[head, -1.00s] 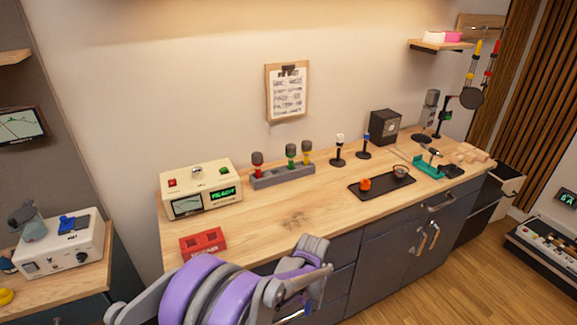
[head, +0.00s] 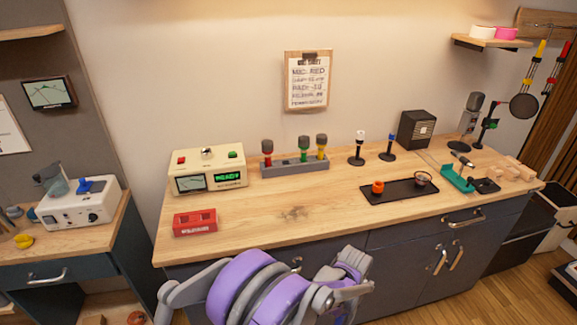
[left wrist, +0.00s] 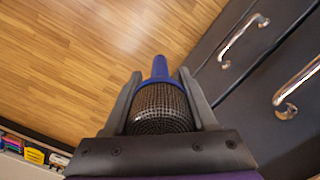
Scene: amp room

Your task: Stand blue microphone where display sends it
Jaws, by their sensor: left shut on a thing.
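My left gripper (left wrist: 160,92) is shut on the blue microphone, whose dark mesh head (left wrist: 160,108) and blue body (left wrist: 160,70) show between the fingers in the left wrist view. It is held over the floor in front of the cabinets. In the head view my purple-banded left arm hides most of this grip. The cream device (head: 207,168) at the counter's left has a lit green display (head: 228,177); its word looks like READY. A grey rack (head: 296,168) holds red, green and yellow microphones upright, with a gap between red and green. My right gripper is not in view.
A red slotted block (head: 195,222) sits at the counter's front left. White-topped (head: 357,150) and blue-topped (head: 390,148) black stands are near the wall. A black tray (head: 400,193) holds an orange item and a bowl. The counter's front middle is clear.

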